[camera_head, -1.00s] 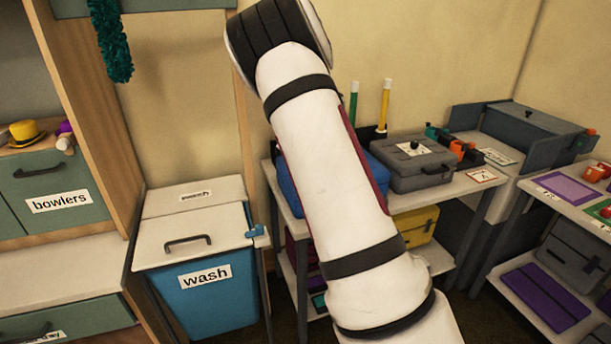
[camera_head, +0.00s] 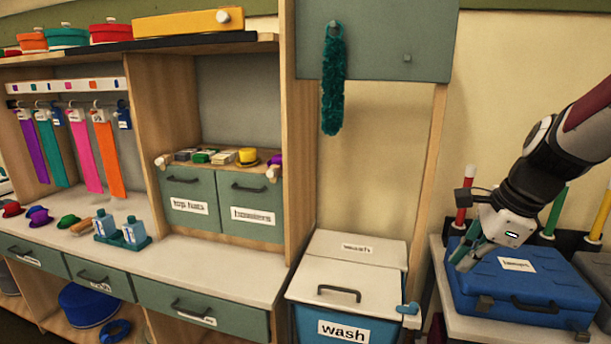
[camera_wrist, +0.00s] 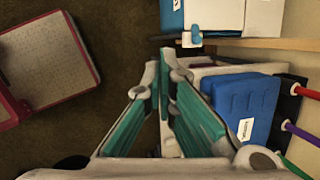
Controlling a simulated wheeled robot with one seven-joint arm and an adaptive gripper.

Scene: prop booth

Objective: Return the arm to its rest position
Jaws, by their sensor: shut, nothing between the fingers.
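My gripper (camera_head: 468,256) is at the right of the head view, at the end of my white and black arm. Its teal fingers point down in front of the blue case (camera_head: 520,285), and they overlap its left part in the picture; I cannot tell whether they touch it. In the wrist view my gripper (camera_wrist: 163,68) reaches forward with teal finger pads, with the blue case (camera_wrist: 245,108) to its right. The gripper is shut and holds nothing.
A white-lidded wash bin (camera_head: 345,268) stands left of the case. Red, green and yellow sticks (camera_head: 463,205) stand behind it. A shelf unit (camera_head: 225,277) with hats and ribbons fills the left. The wrist view shows open floor (camera_wrist: 90,125) and a pink-edged board (camera_wrist: 50,65).

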